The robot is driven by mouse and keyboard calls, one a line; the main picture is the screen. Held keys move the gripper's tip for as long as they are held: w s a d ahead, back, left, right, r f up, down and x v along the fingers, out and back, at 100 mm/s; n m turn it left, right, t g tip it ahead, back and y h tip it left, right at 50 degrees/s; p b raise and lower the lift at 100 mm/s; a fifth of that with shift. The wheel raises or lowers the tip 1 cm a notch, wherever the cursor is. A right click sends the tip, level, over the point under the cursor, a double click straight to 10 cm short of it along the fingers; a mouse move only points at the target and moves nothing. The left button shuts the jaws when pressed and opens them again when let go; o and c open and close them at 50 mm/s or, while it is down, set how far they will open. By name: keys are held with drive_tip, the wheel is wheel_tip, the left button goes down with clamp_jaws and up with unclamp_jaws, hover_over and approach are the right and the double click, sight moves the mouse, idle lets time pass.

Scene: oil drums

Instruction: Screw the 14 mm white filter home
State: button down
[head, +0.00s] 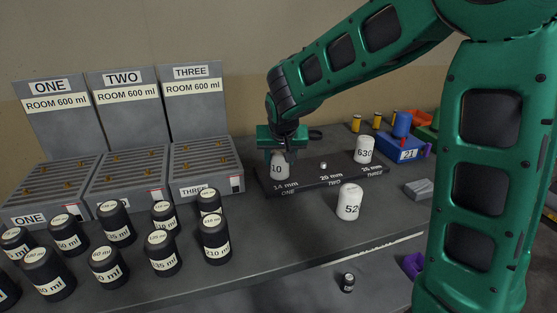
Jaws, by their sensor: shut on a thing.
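A white filter (279,168) marked with a number ending in 10 stands upright at the 14 mm place, ONE, of a dark base block (318,178). My gripper (283,150) is above it, shut on its upper part. The fingers hide part of its top, and I cannot tell how far down on the thread it sits. The 20 mm place in the middle shows a bare small stud (323,166). A white filter marked 630 (364,150) stands at the right place of the block. Another white filter marked 52 (348,200) stands on the bench in front of the block.
Three grey racks (205,168) labelled ONE, TWO and THREE stand at the left. Several black drums (213,240) crowd the bench in front of them. A blue bin (402,150) labelled 21 and a grey block (419,188) are at the right. A small black drum (347,282) sits lower, beyond the bench's front edge.

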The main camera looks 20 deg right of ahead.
drive_tip(key=c, duration=0.8)
unclamp_jaws()
drive_tip(key=shift+s, duration=0.15)
drive_tip(key=shift+c, duration=0.2)
